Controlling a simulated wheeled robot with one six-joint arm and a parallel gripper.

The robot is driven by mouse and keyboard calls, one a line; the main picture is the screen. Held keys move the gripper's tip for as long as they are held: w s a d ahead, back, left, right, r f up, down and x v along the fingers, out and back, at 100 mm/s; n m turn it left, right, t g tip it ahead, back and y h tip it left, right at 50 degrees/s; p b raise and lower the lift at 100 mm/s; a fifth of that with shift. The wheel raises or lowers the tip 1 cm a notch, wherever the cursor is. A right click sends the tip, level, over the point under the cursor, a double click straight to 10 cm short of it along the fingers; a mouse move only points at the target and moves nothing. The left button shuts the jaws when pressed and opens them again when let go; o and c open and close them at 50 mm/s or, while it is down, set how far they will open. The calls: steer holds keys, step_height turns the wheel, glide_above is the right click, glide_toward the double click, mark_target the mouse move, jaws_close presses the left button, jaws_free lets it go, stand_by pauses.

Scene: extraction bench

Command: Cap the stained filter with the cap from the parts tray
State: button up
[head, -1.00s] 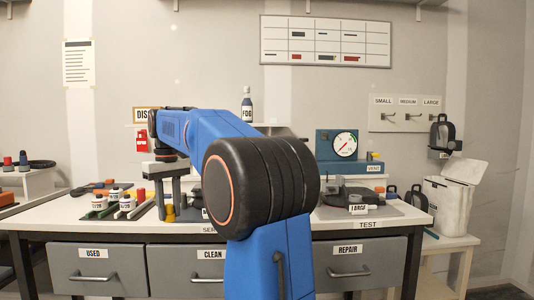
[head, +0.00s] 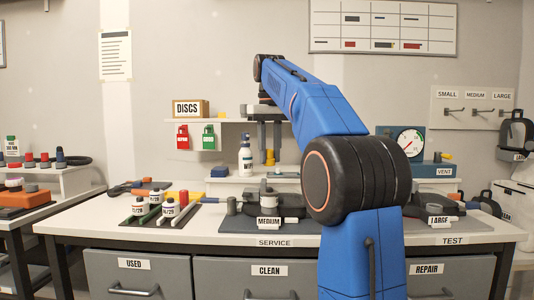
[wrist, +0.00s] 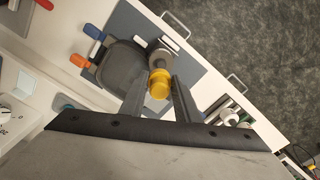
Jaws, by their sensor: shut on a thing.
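My gripper (head: 270,150) is shut on a yellow cap (head: 269,157), raised above the bench in front of the back shelf. In the wrist view the yellow cap (wrist: 159,84) sits between the two fingertips. Behind it lies a dark grey mask (wrist: 125,65) with a greyish round filter (wrist: 161,58) at its edge; stains on it cannot be made out. In the head view the mask lies on the service mat behind the MEDIUM label (head: 268,222), with a grey cylinder (head: 232,206) at its left. A dark tray (head: 185,222) with white labelled jars is left of the mat.
A white bottle (head: 245,158) stands on the low back shelf close left of my gripper. A gauge box (head: 436,148) and the LARGE mask's label (head: 438,221) are at the right. Above the service mat the air looks clear.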

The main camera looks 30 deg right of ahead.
steer(key=shift+s+a, duration=0.1)
steer(key=shift+s, duration=0.15)
steer(key=shift+f, duration=2.95)
steer(key=shift+f, duration=1.25)
steer(key=o, duration=1.2)
steer(key=shift+o, duration=0.2)
steer(key=shift+r, duration=3.75)
